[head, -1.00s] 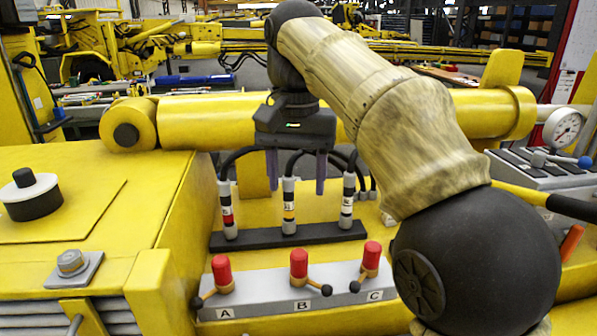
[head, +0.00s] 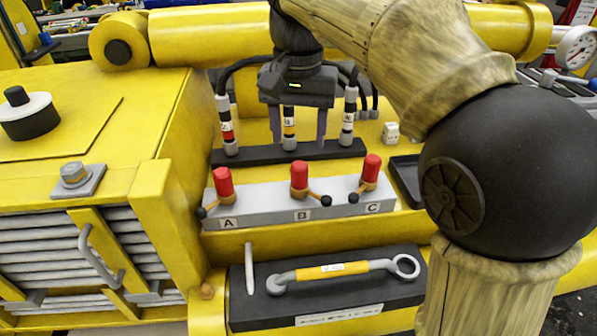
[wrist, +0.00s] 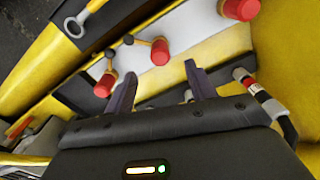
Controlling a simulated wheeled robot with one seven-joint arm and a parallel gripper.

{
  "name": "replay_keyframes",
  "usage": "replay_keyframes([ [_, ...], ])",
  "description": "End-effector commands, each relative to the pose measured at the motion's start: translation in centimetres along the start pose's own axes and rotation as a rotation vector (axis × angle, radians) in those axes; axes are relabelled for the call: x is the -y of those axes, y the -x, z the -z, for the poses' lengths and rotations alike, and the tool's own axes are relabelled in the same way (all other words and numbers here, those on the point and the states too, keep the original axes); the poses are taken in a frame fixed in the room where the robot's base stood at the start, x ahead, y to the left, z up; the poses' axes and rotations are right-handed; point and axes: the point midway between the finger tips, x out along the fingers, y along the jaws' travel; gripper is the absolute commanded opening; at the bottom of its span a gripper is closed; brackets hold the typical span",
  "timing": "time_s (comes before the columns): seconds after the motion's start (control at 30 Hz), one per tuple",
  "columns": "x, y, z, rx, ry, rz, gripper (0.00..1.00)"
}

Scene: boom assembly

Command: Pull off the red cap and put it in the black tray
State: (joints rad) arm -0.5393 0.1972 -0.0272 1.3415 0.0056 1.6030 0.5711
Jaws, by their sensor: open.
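Three red caps stand on a grey block with ball-ended levers: at A (head: 223,181), B (head: 299,175) and C (head: 372,167). In the wrist view the caps also show: A (wrist: 240,9), B (wrist: 159,52) and C (wrist: 104,84). My gripper (head: 299,138) is open and empty, pointing down behind the cap at B, near the hose row; it also shows in the wrist view (wrist: 163,72). No cap is between its fingers. A black tray (head: 405,181) lies right of the block, partly hidden by my arm.
Several hoses with banded connectors (head: 227,125) rise from a black bar behind the block. A black case (head: 240,312) with a yellow-banded tool (head: 322,271) lies in front. A small white box (head: 390,133) stands behind the tray. A yellow cylinder (head: 210,38) spans the back.

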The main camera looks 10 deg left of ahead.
Motion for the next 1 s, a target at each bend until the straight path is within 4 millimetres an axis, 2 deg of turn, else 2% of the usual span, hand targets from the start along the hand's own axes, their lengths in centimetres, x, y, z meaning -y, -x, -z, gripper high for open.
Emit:
replay_keyframes([
  [0.4, -0.1, -6.5, -0.1, 0.004, -0.001, -0.002, 0.56],
  [0.6, -0.1, -8.8, 0.0, 0.001, -0.001, 0.000, 0.56],
  [0.97, -0.1, -9.4, 0.0, -0.001, 0.000, 0.001, 0.56],
  [1.0, -0.1, -9.4, 0.0, -0.001, 0.000, 0.001, 0.50],
])
